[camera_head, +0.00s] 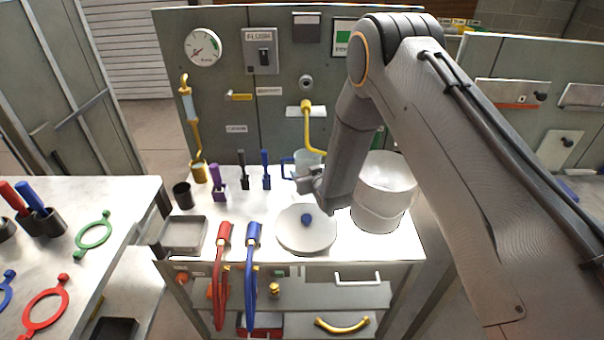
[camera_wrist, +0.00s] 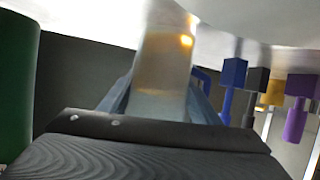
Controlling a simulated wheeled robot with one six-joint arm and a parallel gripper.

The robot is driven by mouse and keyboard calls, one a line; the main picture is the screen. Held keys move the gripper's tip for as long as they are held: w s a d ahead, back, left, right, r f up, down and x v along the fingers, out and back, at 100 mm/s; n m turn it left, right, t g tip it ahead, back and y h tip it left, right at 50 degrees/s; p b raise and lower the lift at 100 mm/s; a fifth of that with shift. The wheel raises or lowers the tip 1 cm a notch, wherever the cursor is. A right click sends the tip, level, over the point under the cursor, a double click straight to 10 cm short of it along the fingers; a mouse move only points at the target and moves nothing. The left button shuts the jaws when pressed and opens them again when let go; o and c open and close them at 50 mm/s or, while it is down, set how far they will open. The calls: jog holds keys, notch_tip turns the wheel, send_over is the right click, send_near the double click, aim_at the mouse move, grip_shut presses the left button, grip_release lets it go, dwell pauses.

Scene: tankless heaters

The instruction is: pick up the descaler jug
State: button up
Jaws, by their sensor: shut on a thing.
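The descaler jug (camera_head: 308,158) is a pale, translucent vessel with a blue handle (camera_head: 287,168), near the back of the white worktop in the head view. My arm partly hides it. In the wrist view the jug (camera_wrist: 164,60) is cloudy and stands between the two fingers. My gripper (camera_head: 308,181) is shut on the jug; the fingers also show in the wrist view (camera_wrist: 160,105). I cannot tell whether the jug's base touches the worktop.
A yellow spout (camera_head: 309,120) hangs from the panel just above the jug. A large white bucket (camera_head: 385,185) stands close on the right. A white round lid (camera_head: 306,238) with a blue knob lies in front. Purple, black and blue tools (camera_head: 266,172) stand upright on the left.

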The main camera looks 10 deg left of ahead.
aim_at(302, 153)
jog(key=shift+r, duration=0.2)
jog(key=shift+s+r+b, duration=0.15)
jog(key=shift+r+b, duration=0.15)
jog(key=shift+b, duration=0.25)
jog(key=shift+r, duration=0.35)
notch_tip(302, 153, up, 5)
jog(key=shift+r+b, duration=0.15)
jog(key=shift+b, duration=0.9)
jog(key=s+d+b, duration=0.1)
jog(key=s, duration=0.5)
jog(key=s+d+b, duration=0.2)
jog(key=s, duration=0.4)
jog(key=s+d+b, duration=0.1)
jog(key=s, duration=0.6)
jog(key=shift+d+b, duration=0.3)
jog(key=shift+s, duration=0.15)
